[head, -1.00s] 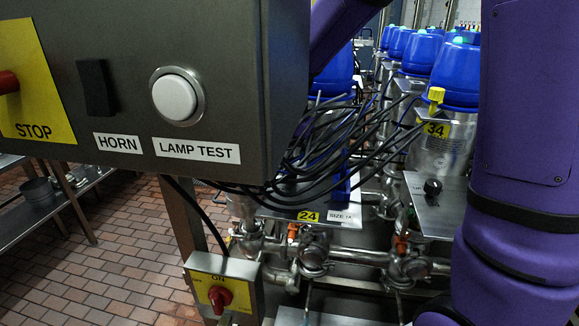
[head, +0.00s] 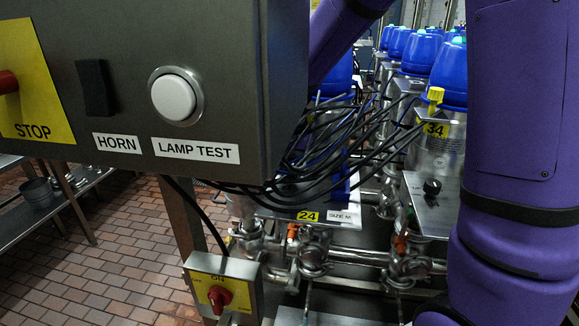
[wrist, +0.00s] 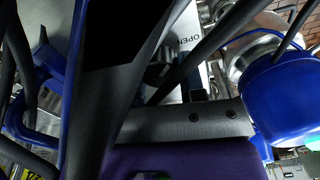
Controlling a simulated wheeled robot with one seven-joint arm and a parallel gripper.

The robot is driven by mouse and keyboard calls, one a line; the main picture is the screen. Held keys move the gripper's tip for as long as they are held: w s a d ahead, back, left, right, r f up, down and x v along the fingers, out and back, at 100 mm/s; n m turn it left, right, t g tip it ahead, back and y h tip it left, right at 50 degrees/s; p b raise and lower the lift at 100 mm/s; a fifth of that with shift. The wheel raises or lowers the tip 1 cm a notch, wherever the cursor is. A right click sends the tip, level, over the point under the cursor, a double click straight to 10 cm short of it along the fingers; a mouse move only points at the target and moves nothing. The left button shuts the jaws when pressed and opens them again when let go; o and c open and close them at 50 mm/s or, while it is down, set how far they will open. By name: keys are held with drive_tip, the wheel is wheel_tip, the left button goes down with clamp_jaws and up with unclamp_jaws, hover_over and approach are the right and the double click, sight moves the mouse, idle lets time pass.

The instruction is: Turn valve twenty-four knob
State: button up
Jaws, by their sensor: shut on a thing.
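The valve twenty-four plate (head: 275,209) is low in the middle of the head view, with a yellow 24 label (head: 308,216) and a white size label on its front edge. Its knob is hidden there by cables. In the wrist view a dark knob (wrist: 157,73) shows partly beside a black finger-like shape, on a metal plate with the word OPEN (wrist: 187,43). My gripper (wrist: 147,85) is shut on this knob, though the contact is mostly hidden by dark parts and cables. How far the knob is turned cannot be told.
Black cables (head: 340,150) hang over the plate. A grey control box (head: 230,60) with a lamp test button blocks the upper left. Valve 34 (head: 440,130) stands at the right, and steel pipes (head: 345,256) run below. A blue dome (wrist: 285,95) is close by in the wrist view.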

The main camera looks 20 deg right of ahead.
drive_tip(key=shift+n, duration=0.3)
drive_tip(key=n, duration=0.9)
drive_tip(key=shift+a, duration=0.1)
idle(0.4)
drive_tip(key=o, duration=0.9)
drive_tip(key=shift+r, duration=0.1)
